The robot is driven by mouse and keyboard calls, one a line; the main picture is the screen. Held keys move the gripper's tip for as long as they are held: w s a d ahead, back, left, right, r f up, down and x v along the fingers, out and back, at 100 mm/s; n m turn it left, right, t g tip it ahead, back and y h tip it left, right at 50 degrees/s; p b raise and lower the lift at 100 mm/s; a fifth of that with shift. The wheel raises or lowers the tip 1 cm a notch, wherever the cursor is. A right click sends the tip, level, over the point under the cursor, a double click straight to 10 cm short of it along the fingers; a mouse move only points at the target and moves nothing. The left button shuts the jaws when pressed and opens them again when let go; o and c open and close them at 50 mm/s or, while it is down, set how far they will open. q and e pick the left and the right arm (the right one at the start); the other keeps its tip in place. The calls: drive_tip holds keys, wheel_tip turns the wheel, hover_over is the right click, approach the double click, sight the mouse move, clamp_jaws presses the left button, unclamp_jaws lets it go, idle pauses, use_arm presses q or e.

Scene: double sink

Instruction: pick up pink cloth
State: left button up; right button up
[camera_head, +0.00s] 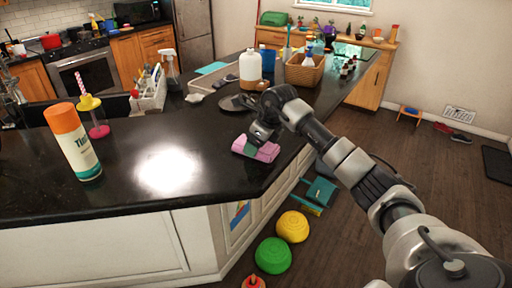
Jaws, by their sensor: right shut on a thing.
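The pink cloth (265,152) lies folded on the black counter, near its right edge. The fingertips are small and partly hidden by the cloth and the gripper body. The cloth appears to be at or very near the counter surface; I cannot tell if there is a gap. My left gripper is not in view.
On the black counter (130,185) stand an orange-capped canister (75,148), a pink and yellow plunger-like item (96,122), a white jug (250,68) and a wicker basket (304,72). A dark plate (236,103) lies behind the gripper. Yellow (292,227) and green (273,256) round objects are on the floor.

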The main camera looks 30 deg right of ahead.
drive_tip(key=shift+r, duration=0.1)
drive_tip(key=shift+r+b, duration=0.35)
drive_tip(key=shift+r, duration=0.2)
wheel_tip(320, 180, up, 3)
drive_tip(key=shift+f+b, duration=0.2)
drive_tip(key=shift+b, duration=0.4)
drive_tip(key=s+d+r+b, duration=0.3)
drive_tip(key=s+d+r, duration=0.4)
drive_tip(key=s, duration=0.2)
drive_tip(key=shift+s, duration=0.25)
drive_tip(key=shift+r, duration=0.1)
